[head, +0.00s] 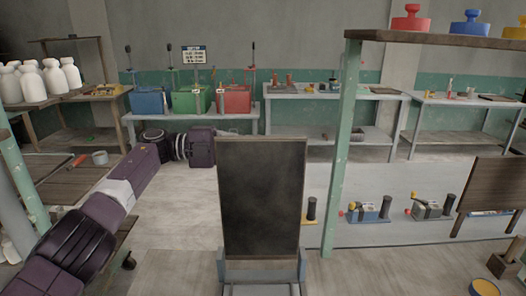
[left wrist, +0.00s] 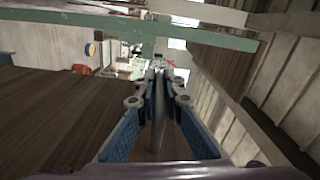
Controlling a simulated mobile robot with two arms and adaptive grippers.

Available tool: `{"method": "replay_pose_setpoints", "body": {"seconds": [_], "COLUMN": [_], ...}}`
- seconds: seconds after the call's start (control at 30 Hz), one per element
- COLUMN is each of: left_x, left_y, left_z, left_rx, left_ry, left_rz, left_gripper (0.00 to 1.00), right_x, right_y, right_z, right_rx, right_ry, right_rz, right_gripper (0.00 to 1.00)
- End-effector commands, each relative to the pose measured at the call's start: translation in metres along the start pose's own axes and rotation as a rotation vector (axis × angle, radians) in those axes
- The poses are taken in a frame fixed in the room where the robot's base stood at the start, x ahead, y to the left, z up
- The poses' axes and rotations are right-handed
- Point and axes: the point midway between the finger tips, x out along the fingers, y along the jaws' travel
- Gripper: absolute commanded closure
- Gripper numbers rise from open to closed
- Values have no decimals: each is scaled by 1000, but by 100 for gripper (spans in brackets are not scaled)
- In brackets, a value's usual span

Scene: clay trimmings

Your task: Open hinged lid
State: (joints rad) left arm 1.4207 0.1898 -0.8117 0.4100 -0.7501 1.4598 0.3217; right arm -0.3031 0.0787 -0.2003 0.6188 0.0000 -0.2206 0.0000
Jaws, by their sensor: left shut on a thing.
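In the head view my left arm comes in from the left and reaches to the upper left of a dark upright panel. My left gripper (head: 226,133) is by the panel's top left corner and is small and partly hidden. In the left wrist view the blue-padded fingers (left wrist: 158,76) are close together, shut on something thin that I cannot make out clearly. The dark panel (head: 262,195) stands upright on a grey base (head: 262,272); it looks like a lid, but I cannot see a hinge clearly. My right gripper is not in view.
Blue (head: 148,101), green (head: 190,99) and red (head: 231,99) boxes stand on a back bench. A green post (head: 340,150) rises right of the panel. A wooden table (head: 60,178) is at left. An upright wooden panel (head: 492,195) stands at right. Floor left of the dark panel is clear.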

Motion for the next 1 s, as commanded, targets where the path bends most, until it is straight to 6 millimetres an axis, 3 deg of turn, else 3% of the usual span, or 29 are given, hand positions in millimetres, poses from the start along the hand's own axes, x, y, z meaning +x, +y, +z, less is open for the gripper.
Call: {"method": "replay_pose_setpoints", "body": {"seconds": [0.77,0.8,0.93,1.0], "left_x": [0,0,0,0], "left_y": [1,1,1,1], "left_z": [4,4,4,4], "left_rx": [-30,-29,-29,-29], "left_ry": [0,0,0,0], "left_rz": [1,1,1,1], "left_gripper": [100,88,74,74], "right_x": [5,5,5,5], "right_y": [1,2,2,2], "right_z": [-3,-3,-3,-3], "right_rx": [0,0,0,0], "right_ry": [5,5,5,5], "right_rz": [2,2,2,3], "right_gripper": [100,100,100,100]}}
